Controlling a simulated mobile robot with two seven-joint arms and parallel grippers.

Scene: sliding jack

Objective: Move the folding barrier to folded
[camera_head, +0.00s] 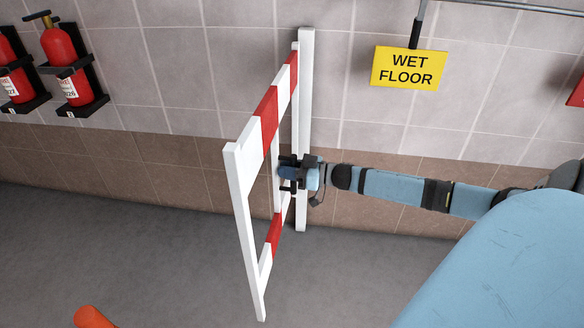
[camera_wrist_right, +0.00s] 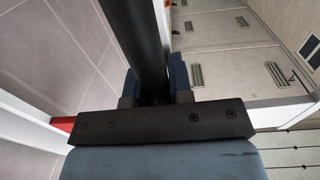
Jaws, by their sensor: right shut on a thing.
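The folding barrier (camera_head: 267,118) is a white frame with red bands on its top and bottom rails. It stands out from the wall at an angle, its far end beside a white post (camera_head: 306,130) against the wall. My right gripper (camera_head: 288,175) reaches in from the right at mid-height of the barrier. In the right wrist view its blue fingers (camera_wrist_right: 156,85) are shut on a dark upright bar (camera_wrist_right: 142,40), which looks like the barrier's handle. The fingers hide part of that bar. My left gripper is not in view.
Two fire extinguishers (camera_head: 63,47) hang on the wall at the left. A yellow wet floor sign (camera_head: 408,68) hangs at the right. An orange object (camera_head: 92,317) shows at the bottom edge. The grey floor (camera_head: 130,235) left of the barrier looks clear.

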